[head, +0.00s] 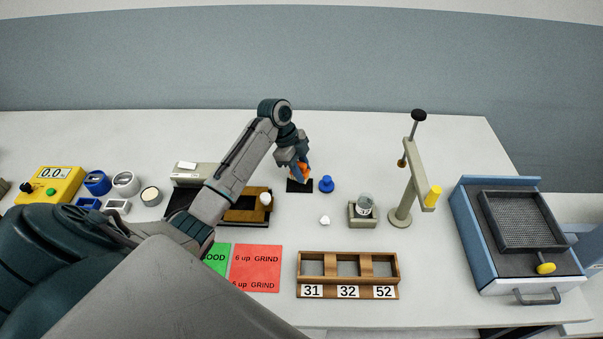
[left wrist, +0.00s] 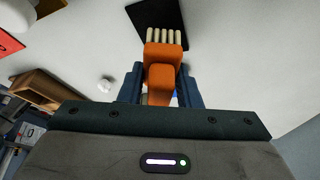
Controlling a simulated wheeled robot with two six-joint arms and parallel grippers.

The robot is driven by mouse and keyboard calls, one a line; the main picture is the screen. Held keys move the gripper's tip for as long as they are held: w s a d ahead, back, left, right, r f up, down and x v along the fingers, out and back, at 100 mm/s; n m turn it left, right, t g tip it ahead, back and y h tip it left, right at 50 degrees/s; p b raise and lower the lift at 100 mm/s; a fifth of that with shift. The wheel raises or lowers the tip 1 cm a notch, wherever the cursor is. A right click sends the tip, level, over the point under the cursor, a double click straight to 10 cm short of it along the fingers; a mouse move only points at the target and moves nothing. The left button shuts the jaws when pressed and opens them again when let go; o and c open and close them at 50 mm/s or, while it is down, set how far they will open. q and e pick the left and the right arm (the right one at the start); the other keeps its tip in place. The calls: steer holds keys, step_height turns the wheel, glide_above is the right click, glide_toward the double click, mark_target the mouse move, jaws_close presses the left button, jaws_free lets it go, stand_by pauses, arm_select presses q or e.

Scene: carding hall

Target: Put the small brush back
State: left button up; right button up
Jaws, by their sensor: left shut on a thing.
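The small brush (left wrist: 163,56) has an orange body and pale bristles. My left gripper (left wrist: 160,88) is shut on its orange body in the left wrist view. In the head view my left gripper (head: 299,163) holds the brush (head: 302,171) at the black square mat (head: 299,186). The mat also shows in the left wrist view (left wrist: 160,18), with the bristle ends over it. I cannot tell whether the bristles touch the mat. My right gripper is not in view.
A blue knobbed piece (head: 326,184) stands just right of the mat. A small white piece (head: 324,220), a beige stand (head: 401,214) and a numbered wooden rack (head: 348,256) are nearby. A brown tray (head: 242,215) lies left, under my arm. A blue sieve box (head: 478,265) is far right.

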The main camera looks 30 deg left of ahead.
arm_select(q)
step_height(320, 180, down, 2)
steer(key=shift+s+d+f+p, duration=0.1)
steer(key=shift+s+p, duration=0.05)
steer(key=shift+p, duration=0.4)
steer(key=shift+f, duration=0.25)
steer(key=shift+f, duration=0.1)
steer(key=shift+f, duration=0.15)
steer(key=o, duration=1)
steer(key=shift+r, duration=0.2)
